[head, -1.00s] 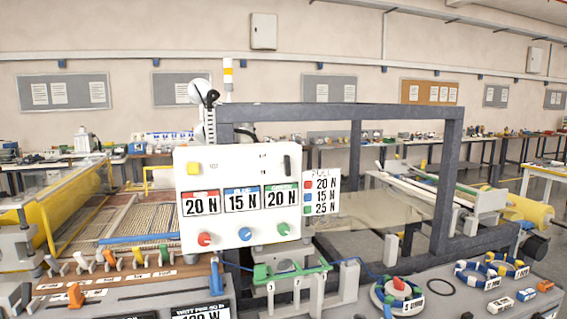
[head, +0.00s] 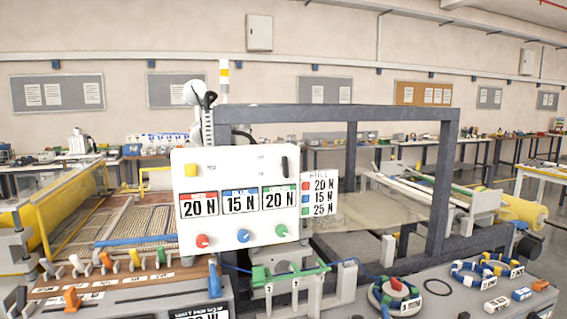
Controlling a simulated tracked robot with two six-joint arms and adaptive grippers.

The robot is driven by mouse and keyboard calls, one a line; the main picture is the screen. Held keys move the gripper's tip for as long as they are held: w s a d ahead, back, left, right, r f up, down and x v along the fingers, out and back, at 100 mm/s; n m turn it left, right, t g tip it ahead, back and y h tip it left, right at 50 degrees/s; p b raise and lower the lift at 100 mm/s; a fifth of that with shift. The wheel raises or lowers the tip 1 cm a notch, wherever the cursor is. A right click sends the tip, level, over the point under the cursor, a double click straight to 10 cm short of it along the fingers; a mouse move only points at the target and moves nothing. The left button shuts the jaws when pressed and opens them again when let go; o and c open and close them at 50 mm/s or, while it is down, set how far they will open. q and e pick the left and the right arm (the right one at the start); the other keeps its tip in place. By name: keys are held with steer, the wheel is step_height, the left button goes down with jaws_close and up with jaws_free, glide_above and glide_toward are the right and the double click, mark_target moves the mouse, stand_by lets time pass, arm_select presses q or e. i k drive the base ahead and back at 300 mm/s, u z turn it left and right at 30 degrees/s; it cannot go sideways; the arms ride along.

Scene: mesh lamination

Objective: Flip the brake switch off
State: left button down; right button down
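A white control panel (head: 236,215) stands upright at the middle of the head view. Three displays read 20 N, 15 N and 20 N, above a red knob (head: 202,241), a blue knob (head: 243,235) and a green knob (head: 281,230). Neither of my grippers is in view.
A card (head: 320,196) listing 20 N, 15 N and 25 N is at the panel's right edge. A dark frame (head: 441,180) stands behind it. In front are a green guide bracket (head: 290,273), a row of coloured levers at left and rings of spools (head: 397,296) at right.

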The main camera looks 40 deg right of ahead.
mark_target(285, 164)
steer(key=z, duration=0.1)
steer(key=k, duration=1.4)
steer(key=z, duration=0.4)
steer(key=i, duration=1)
steer(key=u, duration=0.05)
